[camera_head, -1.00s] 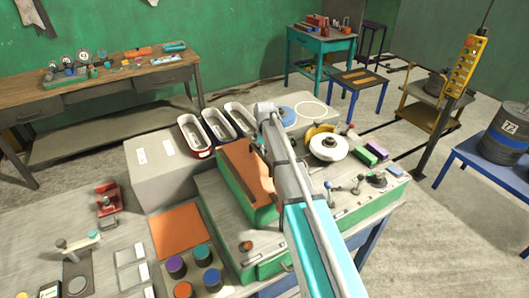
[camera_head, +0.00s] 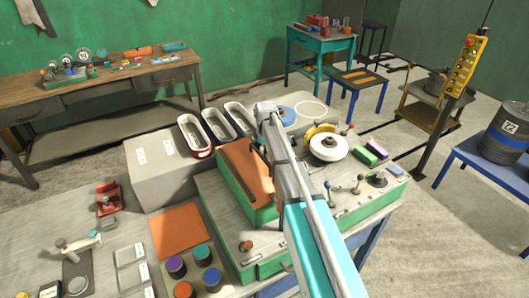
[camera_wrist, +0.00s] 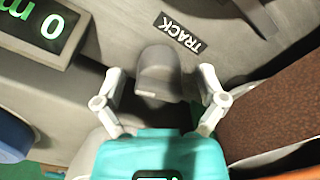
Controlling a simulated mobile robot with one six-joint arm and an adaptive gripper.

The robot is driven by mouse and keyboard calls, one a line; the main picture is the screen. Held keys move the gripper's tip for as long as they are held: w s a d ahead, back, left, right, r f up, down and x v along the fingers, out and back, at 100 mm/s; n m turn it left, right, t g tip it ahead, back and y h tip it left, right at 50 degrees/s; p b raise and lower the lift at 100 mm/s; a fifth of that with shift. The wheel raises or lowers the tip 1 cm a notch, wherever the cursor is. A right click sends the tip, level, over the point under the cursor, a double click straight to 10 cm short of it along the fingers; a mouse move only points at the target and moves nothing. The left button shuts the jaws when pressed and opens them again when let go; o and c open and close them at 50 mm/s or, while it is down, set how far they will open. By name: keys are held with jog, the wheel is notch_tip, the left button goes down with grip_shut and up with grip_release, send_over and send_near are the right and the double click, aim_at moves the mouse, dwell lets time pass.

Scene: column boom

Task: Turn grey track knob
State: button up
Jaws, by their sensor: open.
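My gripper (camera_wrist: 158,82) is open, with one pale finger on each side of the knob. A gap shows between the knob and each finger, so I cannot see any contact. In the head view my arm reaches over the green and grey machine (camera_head: 250,240), and it hides the gripper and the knob.
A dark display with green digits (camera_wrist: 45,30) is at the upper left of the wrist view. A brown block (camera_wrist: 275,110) stands close on the right.

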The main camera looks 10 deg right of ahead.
jog(key=shift+m, duration=0.5)
